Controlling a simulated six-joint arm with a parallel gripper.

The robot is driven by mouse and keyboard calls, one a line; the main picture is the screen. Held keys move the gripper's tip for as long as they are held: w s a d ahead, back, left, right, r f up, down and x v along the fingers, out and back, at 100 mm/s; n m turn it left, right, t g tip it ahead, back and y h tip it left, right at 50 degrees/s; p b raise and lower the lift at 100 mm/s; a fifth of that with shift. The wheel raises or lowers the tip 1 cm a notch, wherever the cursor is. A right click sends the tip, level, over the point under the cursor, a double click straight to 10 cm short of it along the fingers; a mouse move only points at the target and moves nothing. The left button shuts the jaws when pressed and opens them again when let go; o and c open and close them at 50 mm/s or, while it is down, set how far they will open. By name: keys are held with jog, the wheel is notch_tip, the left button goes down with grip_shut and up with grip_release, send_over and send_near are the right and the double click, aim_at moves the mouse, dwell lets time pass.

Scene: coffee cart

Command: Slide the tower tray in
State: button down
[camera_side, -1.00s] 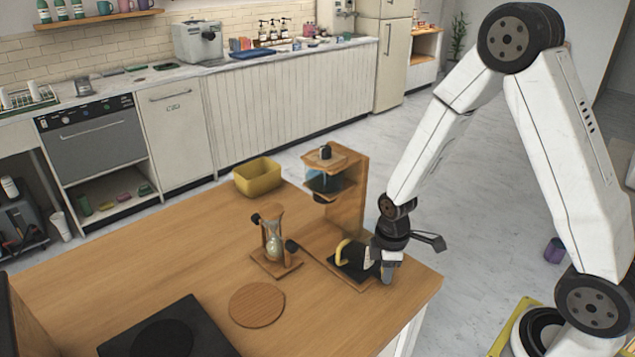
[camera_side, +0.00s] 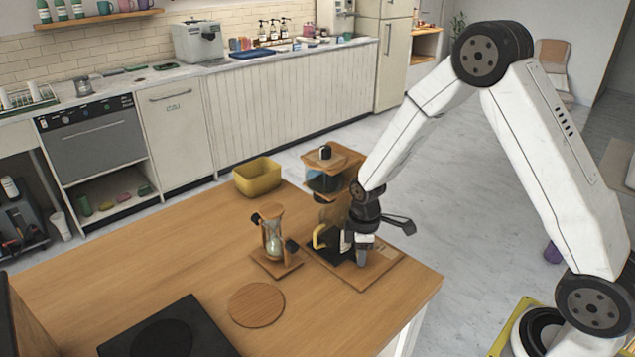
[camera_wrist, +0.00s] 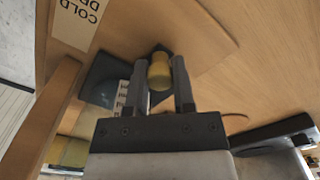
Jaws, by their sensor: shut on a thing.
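The wooden tower (camera_side: 332,160) stands on a wooden base board (camera_side: 375,272) near the table's right corner. The dark tower tray (camera_side: 326,251) lies flat on that board, with a yellow curved piece (camera_side: 319,238) at its left. My gripper (camera_side: 361,259) points down at the tray's right side and is shut on it. In the wrist view, the fingers (camera_wrist: 160,90) flank a yellow rounded part (camera_wrist: 159,72), with the dark tray (camera_wrist: 105,80) and a white label behind. The exact grip contact is partly hidden by my gripper.
An hourglass-shaped glass in a wooden stand (camera_side: 273,240) is close left of the tray. A yellow bin (camera_side: 257,177) sits behind, and a round wooden coaster (camera_side: 256,304) lies in front. The board's right part is bare beside a printed label (camera_wrist: 80,18).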

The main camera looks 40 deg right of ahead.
jog(key=shift+w, duration=0.3)
jog(key=shift+c, duration=2.2)
grip_release()
jog(key=shift+r, duration=0.1)
jog(key=shift+r, duration=3.8)
